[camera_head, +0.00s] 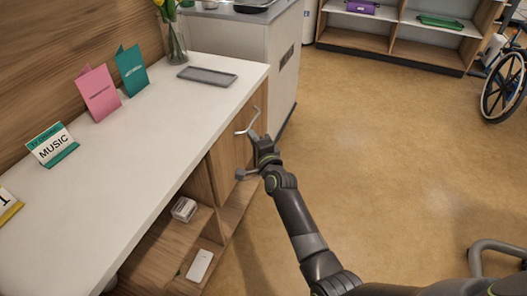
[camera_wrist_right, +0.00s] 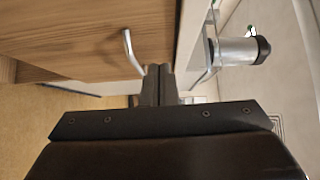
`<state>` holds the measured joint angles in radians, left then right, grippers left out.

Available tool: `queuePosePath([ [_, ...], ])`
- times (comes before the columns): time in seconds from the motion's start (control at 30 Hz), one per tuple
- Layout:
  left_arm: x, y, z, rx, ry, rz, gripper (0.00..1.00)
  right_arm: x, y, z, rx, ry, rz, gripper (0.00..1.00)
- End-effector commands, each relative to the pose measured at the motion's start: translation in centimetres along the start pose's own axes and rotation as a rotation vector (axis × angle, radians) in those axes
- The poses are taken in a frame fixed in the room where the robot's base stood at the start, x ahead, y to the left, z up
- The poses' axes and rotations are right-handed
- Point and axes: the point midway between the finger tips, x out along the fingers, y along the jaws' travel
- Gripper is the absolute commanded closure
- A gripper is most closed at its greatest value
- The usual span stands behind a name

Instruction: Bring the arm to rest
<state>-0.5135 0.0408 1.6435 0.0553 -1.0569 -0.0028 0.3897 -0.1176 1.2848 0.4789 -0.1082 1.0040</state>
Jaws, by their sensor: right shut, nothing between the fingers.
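My right gripper (camera_head: 255,137) is beside the front of the wooden bedside cabinet, below the edge of the white top. In the right wrist view its two fingers (camera_wrist_right: 158,78) are together and hold nothing. A metal bar handle (camera_head: 248,122) on the wooden cabinet front (camera_head: 228,150) is close to the fingertips. A handle also shows just left of the fingers in the right wrist view (camera_wrist_right: 130,48); I cannot tell whether they touch. My right arm reaches in from the bottom right. My left gripper is not in view.
The white top (camera_head: 150,150) holds a grey tray (camera_head: 207,76), a vase (camera_head: 174,45), a pink card (camera_head: 98,93), a teal card (camera_head: 131,70) and a MUSIC sign (camera_head: 52,145). Small boxes lie in the open shelves below. A wheelchair (camera_head: 503,88) stands far right. Much floor (camera_head: 390,130) is clear.

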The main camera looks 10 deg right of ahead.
Motion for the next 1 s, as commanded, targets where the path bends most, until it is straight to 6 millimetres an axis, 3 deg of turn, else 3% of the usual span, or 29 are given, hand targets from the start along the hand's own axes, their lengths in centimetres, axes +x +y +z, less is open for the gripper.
queuePosePath([
  [0.4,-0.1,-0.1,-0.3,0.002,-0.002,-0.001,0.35,-5.6,0.1,-0.1,0.001,0.001,0.001,1.0],
  [0.77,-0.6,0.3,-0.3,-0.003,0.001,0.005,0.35,-6.8,0.5,-0.2,-0.013,-0.001,0.013,1.0],
  [0.87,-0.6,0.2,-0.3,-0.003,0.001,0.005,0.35,-8.1,3.0,-0.5,-0.079,-0.012,0.08,1.0],
  [1.0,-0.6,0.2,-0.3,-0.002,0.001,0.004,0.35,-12.8,10.2,-1.6,-0.281,-0.07,0.283,1.0],
])
